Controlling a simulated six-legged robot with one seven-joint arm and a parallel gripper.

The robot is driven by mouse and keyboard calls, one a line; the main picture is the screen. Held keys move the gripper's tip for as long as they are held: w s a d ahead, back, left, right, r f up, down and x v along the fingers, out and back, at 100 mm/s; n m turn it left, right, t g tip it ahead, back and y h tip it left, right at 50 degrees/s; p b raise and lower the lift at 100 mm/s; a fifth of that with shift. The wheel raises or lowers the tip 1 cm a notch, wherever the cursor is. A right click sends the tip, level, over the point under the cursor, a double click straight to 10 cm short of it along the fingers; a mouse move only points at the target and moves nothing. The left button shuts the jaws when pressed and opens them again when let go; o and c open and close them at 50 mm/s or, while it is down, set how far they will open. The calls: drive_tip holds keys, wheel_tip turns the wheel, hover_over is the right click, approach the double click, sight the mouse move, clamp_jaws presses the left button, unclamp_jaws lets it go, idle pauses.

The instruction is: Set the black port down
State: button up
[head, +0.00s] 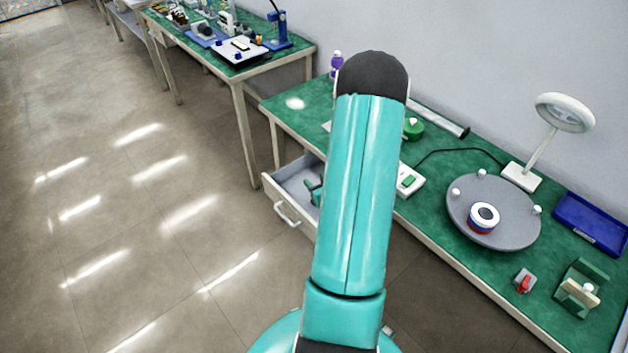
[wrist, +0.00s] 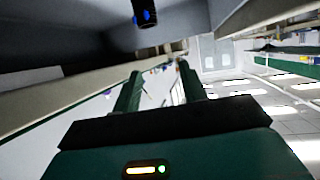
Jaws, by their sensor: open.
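A black cylindrical piece with blue spots (wrist: 145,12), which looks like the black port, shows at the top edge of the wrist view, against the grey drawer interior. It is partly cut off by the frame, and I do not see it in the head view. My gripper (wrist: 160,72) has its two dark green fingers apart with nothing between them. The black piece lies beyond the fingertips, apart from them. In the head view my arm hides most of the gripper; a small teal part shows by the open drawer (head: 288,181).
The green-topped bench (head: 440,222) carries a round grey plate (head: 462,222) with a ringed part (head: 484,217), a magnifier lamp (head: 522,176), a blue tray (head: 592,224), a red switch (head: 524,283) and a green holder (head: 582,285). The floor at left is clear.

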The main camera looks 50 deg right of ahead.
drive_tip(key=v, duration=0.9)
drive_tip(key=shift+s, duration=0.25)
drive_tip(key=w+a+r+n+g, duration=0.1)
drive_tip(key=w+a+r+g, duration=0.1)
drive_tip(key=w+a+r, duration=0.5)
drive_tip(key=w+a+r+n+g, duration=0.1)
drive_tip(key=w+a+r+g, duration=0.15)
drive_tip(key=w+r, duration=0.5)
drive_tip(key=s+a+r+n+y, duration=0.1)
drive_tip(key=s+a+r, duration=0.3)
drive_tip(key=a, duration=0.5)
drive_tip(key=s+a+r+n+g+y, duration=0.1)
drive_tip(key=s+a+r, duration=0.3)
drive_tip(key=a, duration=0.6)
drive_tip(key=s+a+r+g+y, duration=0.1)
drive_tip(key=s+a+r+y, duration=0.2)
drive_tip(key=a, duration=0.6)
wheel_tip(320, 180, up, 3)
drive_tip(key=shift+s+a+f+n+y, duration=0.2)
drive_tip(key=shift+s+f+n+y, duration=0.15)
drive_tip(key=shift+s, duration=0.6)
